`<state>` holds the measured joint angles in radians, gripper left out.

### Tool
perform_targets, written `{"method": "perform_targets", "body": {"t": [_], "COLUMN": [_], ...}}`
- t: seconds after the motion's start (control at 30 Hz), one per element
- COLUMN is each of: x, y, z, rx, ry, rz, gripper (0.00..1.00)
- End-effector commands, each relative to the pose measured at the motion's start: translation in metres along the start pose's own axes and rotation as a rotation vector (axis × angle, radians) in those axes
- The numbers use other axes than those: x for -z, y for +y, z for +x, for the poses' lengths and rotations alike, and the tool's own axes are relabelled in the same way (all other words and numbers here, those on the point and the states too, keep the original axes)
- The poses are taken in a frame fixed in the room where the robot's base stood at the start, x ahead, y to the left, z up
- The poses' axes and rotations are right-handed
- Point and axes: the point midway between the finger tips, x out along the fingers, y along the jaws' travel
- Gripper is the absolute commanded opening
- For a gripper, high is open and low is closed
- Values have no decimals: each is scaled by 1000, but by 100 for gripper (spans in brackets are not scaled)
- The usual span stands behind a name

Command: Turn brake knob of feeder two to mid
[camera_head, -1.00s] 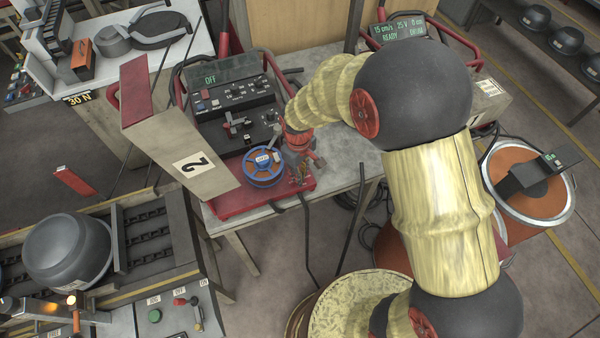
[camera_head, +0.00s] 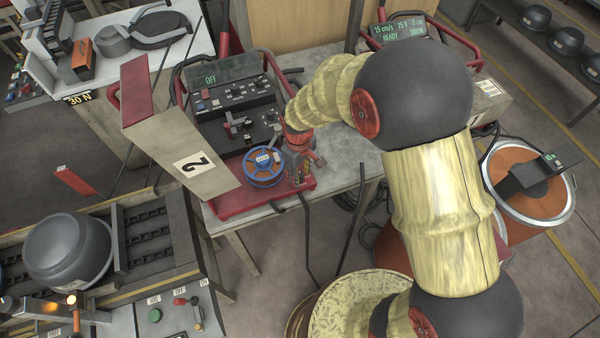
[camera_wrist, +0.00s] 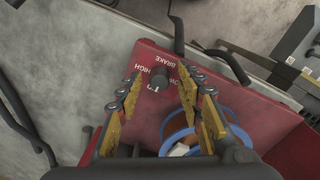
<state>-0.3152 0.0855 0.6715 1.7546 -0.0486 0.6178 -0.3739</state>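Feeder two (camera_head: 210,200) is a red-based machine with a white plate marked 2 and a display reading OFF. Its brake knob (camera_wrist: 160,74) is a small dark knob on the red base in the wrist view, beside white BRAKE, HIGH and LOW lettering. Another white mark beside the knob is partly unreadable, and I cannot tell the knob's setting. My gripper (camera_wrist: 160,80) is open, with one yellow-padded finger on each side of the knob and gaps visible between. In the head view my gripper (camera_head: 298,177) points down at the base's front right corner and hides the knob.
A blue wire spool (camera_head: 263,167) sits on the base close beside my gripper, and shows under the right finger in the wrist view (camera_wrist: 178,125). Black cables run near the base's edge. The grey table (camera_head: 345,185) is clear to the right.

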Motion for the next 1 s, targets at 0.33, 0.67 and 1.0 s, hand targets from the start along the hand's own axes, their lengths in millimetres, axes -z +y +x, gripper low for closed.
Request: {"method": "perform_targets", "body": {"t": [0.33,0.67,1.0], "x": [1,1,0], "y": [0,0,0], "z": [-30,-95,-120], "rx": [-2,-2,0], "ry": [4,3,0], "rz": [0,-1,-1], "gripper": [37,37,37]}}
